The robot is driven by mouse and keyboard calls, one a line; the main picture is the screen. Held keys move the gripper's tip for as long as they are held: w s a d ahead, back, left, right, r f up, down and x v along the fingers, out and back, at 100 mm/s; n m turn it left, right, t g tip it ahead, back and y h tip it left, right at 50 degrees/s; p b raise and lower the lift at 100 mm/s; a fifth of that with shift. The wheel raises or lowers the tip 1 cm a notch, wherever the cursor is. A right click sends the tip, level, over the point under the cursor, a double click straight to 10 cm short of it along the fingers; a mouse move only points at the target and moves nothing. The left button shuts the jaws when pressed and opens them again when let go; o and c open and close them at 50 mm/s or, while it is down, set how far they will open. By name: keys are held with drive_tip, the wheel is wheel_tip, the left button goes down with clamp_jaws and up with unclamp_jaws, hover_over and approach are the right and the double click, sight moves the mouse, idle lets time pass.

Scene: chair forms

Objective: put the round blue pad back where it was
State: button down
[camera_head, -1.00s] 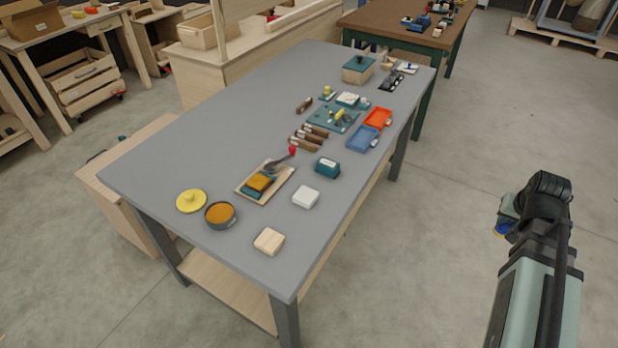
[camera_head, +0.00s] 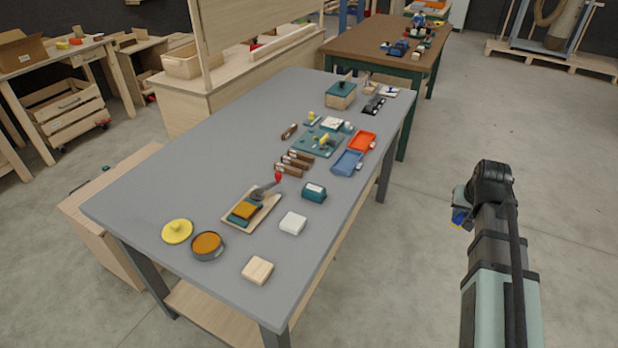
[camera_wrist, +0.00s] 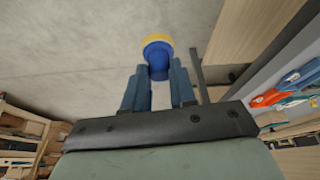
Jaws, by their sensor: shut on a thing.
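The round blue pad (camera_wrist: 158,66) shows in the wrist view between the tips of my two fingers, with a yellow part along its far edge. My gripper (camera_wrist: 160,80) is shut on it. In the head view my gripper (camera_head: 459,212) is at the right, over open floor beside the grey table. The pad is clear of the table.
The grey table (camera_head: 168,165) carries a yellow lidded disc (camera_head: 177,231), an orange-filled pot (camera_head: 207,246), a wooden block (camera_head: 257,270), a white block (camera_head: 292,223), a blue tray (camera_head: 347,163) and an orange tray (camera_head: 362,141). A brown table (camera_head: 360,42) stands behind.

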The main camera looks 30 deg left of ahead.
drive_tip(key=w+a+r+n, duration=0.1)
drive_tip(key=w+a, duration=0.1)
drive_tip(key=a, duration=0.6)
drive_tip(key=w+a+r+n, duration=0.1)
drive_tip(key=w+a, duration=0.1)
drive_tip(key=a, duration=0.6)
drive_tip(key=s+a+r+n+g+y, duration=0.1)
drive_tip(key=s+a+r+n, duration=0.15)
drive_tip(key=a, duration=1.45)
drive_tip(key=s+a+r+n+y, duration=0.1)
drive_tip(key=a+n, duration=0.2)
drive_tip(key=a, duration=1.5)
drive_tip(key=s+a+n, duration=0.1)
drive_tip(key=s+a, duration=0.2)
drive_tip(key=a, duration=0.4)
drive_tip(key=s+a+n, duration=0.1)
drive_tip(key=s+a, duration=0.3)
drive_tip(key=a, duration=0.3)
drive_tip(key=shift+m+g+y, duration=0.25)
drive_tip(key=shift+g+y, duration=0.15)
drive_tip(key=shift+d+f, duration=0.15)
drive_tip(key=shift+f, duration=2.1)
drive_tip(key=shift+d+f, duration=0.15)
drive_tip(key=shift+f, duration=2.1)
drive_tip(key=shift+f, duration=0.1)
drive_tip(key=c, duration=0.9)
unclamp_jaws()
